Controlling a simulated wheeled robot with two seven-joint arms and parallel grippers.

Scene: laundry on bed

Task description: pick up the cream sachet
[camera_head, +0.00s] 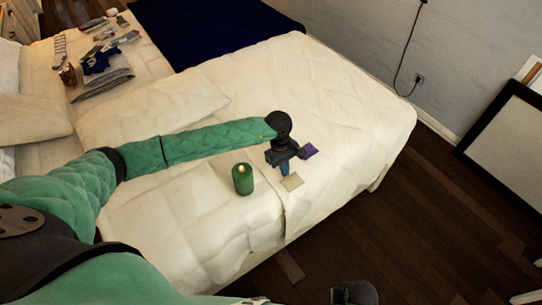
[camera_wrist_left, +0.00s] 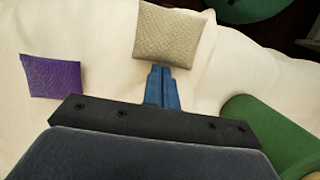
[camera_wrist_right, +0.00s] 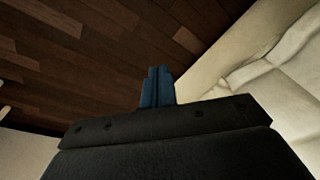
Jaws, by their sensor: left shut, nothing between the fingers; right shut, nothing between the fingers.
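The cream sachet (camera_head: 291,182) lies flat on the white bed cover near the bed's front edge. In the left wrist view the cream sachet (camera_wrist_left: 167,35) is a quilted square just beyond my fingertips. My left gripper (camera_head: 285,172) points down above the bed, beside the sachet, with its blue fingers shut and empty; the fingers also show in the left wrist view (camera_wrist_left: 161,70). I cannot tell its exact height. My right gripper (camera_wrist_right: 157,72) is shut and empty, with dark wood floor and the bed's side in its view.
A purple sachet (camera_head: 308,150) lies behind the left gripper. A green candle (camera_head: 242,179) stands to its left on the bed (camera_head: 349,100). Folded clothes (camera_head: 101,62) and a navy blanket (camera_head: 215,28) are farther back.

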